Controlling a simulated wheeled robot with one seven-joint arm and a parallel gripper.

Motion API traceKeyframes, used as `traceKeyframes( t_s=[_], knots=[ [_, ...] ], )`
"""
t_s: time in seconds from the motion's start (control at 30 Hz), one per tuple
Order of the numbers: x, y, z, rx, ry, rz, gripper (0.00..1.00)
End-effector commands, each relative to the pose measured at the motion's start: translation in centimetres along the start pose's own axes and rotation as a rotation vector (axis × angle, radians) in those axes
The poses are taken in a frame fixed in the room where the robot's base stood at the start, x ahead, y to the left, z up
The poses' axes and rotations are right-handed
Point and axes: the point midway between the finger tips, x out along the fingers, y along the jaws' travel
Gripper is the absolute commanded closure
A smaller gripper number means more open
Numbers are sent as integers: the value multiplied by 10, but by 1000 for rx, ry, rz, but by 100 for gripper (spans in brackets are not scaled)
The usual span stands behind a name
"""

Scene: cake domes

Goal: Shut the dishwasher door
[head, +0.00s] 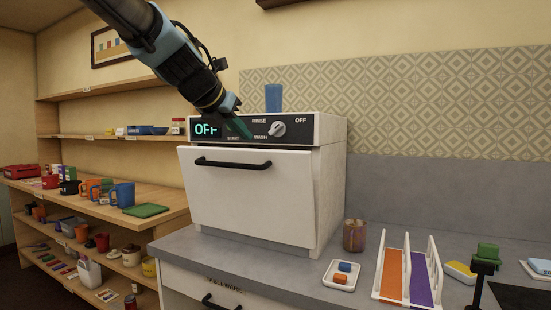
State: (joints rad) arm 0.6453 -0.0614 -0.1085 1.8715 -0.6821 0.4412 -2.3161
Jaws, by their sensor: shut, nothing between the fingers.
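The white dishwasher (320,180) stands on the grey counter. Its door (245,205) has a black bar handle (232,163) and leans out a little at the top, so it stands slightly ajar. Above the door is a dark control panel (215,129) with a lit display and a knob (277,129). My gripper (246,132) is shut and empty, its green fingertips in front of the control panel, above the handle. It hides part of the display. I cannot tell whether the fingertips touch the panel.
A blue cup (273,98) stands on top of the dishwasher. To its right on the counter are a brown glass (354,236), a small white dish (341,275) and a white rack (405,292). Shelves (110,218) with mugs are at left.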

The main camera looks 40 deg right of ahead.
Motion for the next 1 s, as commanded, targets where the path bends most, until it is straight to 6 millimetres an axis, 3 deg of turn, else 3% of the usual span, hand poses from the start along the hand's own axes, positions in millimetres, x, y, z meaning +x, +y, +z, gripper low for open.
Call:
traceKeyframes(
  t_s=[0.17,0.37,0.7,0.8,1.0],
  knots=[
    [-6,5,-9,-28,16,8,100],
    [25,5,-9,-28,18,6,100],
    [94,6,-10,-28,16,7,100],
    [102,6,7,-26,14,7,100],
    [116,6,18,-26,14,8,100]
  ],
)
